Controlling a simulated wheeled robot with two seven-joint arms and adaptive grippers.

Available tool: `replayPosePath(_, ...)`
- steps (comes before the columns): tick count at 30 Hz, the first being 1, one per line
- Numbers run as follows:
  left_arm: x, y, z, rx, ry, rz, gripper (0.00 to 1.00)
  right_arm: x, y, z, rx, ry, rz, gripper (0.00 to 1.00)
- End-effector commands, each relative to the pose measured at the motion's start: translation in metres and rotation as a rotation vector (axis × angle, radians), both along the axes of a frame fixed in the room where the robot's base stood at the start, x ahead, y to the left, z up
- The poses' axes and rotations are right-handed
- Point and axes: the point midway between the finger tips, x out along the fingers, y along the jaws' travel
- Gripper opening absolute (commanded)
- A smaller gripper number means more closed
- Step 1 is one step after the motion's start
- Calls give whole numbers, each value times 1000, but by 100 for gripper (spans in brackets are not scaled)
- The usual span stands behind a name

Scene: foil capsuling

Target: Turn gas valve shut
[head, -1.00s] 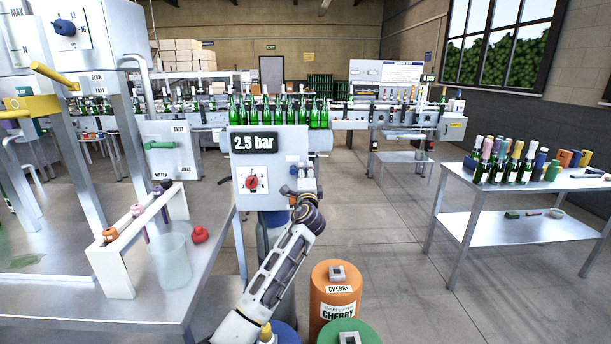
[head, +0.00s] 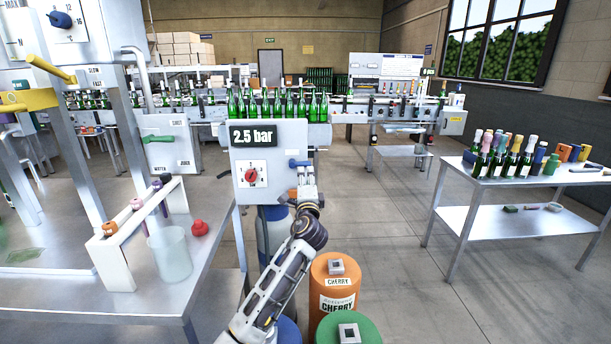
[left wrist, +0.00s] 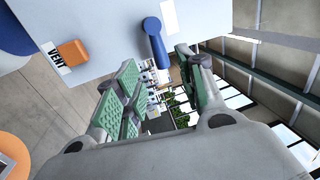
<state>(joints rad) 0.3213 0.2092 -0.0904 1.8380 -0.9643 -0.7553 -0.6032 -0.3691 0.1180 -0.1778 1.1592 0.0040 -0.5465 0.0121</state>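The blue valve handle (head: 300,163) sticks out at the right side of the grey panel box (head: 270,150), under the "2.5 bar" display (head: 253,135). In the left wrist view the handle (left wrist: 154,36) is a blue bar with a round hub, beyond and roughly between my fingertips. My left gripper (head: 307,187) is just below the handle in the head view. In the left wrist view the left gripper (left wrist: 157,62) has its green-padded fingers apart with nothing between them. It looks apart from the handle. My right gripper is not in view.
An orange block (left wrist: 73,52) by a "VENT" label sits on the box near my left fingers. The panel has a red knob (head: 251,176). Orange (head: 334,290) and green (head: 348,333) drums stand below my arm. A side table (head: 530,225) with bottles stands right.

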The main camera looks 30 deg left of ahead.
Motion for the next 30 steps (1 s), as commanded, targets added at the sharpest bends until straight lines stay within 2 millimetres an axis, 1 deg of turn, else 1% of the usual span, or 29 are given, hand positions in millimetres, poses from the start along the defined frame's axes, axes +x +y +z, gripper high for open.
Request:
replayPosePath(9, -28, -18, -7, 0, 1, -1, 39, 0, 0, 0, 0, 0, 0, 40)
replayPosePath(15, -40, -25, -10, -1, 0, -1, 39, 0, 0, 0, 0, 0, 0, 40)
replayPosePath(21, -44, -27, -10, -1, -1, 0, 39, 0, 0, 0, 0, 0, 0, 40)
replayPosePath(30, -43, -27, -10, -1, -1, 0, 39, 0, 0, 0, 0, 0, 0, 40)
